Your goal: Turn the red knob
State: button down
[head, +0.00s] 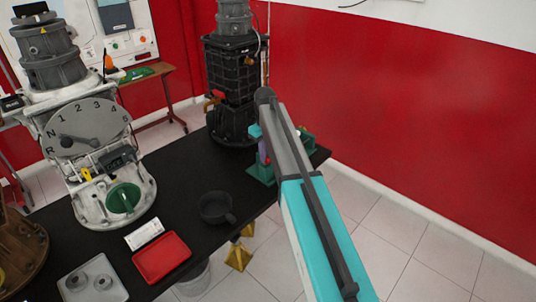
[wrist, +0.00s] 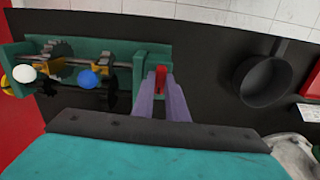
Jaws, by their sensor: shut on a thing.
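The red knob (wrist: 161,78) sits at the right end of a green mechanism (wrist: 150,56) in the wrist view. My gripper (wrist: 161,86) has its two purple fingers closed on it, one on each side. The mechanism has a shaft with a dark toothed gear (wrist: 57,50), and a white ball and a blue ball show on its front side. In the head view the green mechanism (head: 261,175) stands at the table's right edge, partly behind my arm. The red knob is hidden there.
A black pan (head: 215,208), a red tray (head: 162,258) and a grey tray (head: 85,290) lie on the black table (head: 190,185). A gearbox trainer with a numbered dial (head: 85,127) stands at left, a dark engine (head: 232,85) at the back. A red wall rises behind.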

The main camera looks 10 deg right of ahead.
jog(key=shift+w+d, duration=0.1)
jog(key=m, duration=0.5)
jog(key=shift+m, duration=0.3)
jog(key=m, duration=0.6)
jog(key=shift+r, duration=0.1)
jog(key=m, duration=0.4)
jog(key=shift+w+m, duration=0.1)
jog(key=shift+m, duration=2.1)
jog(key=c, duration=1.8)
grip_release()
jog(key=shift+o, duration=0.2)
